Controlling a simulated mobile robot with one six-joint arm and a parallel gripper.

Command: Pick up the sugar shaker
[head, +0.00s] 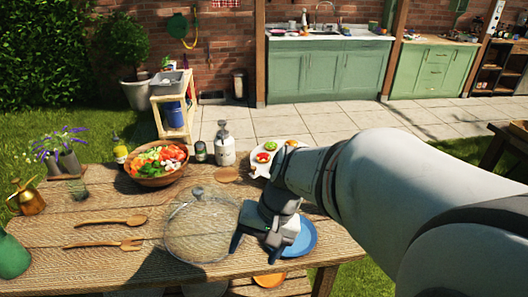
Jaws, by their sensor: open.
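A white container with a grey metal top (224,147) stands upright at the far edge of the table, right of the salad bowl. It looks like the sugar shaker, though its label and contents are too small to read. My gripper (254,248) is open and empty near the table's front right. It points down, between the clear glass dome (198,228) and the blue plate (302,238), well nearer to me than the shaker. The gripper and arm hide part of the plate and the table's right end.
A wooden bowl of salad (158,172) and a small dark jar (200,151) stand left of the shaker. A round wooden coaster (227,175) lies in front of it. A white platter with vegetables (262,160) is to its right. Wooden utensils (110,222) lie front left.

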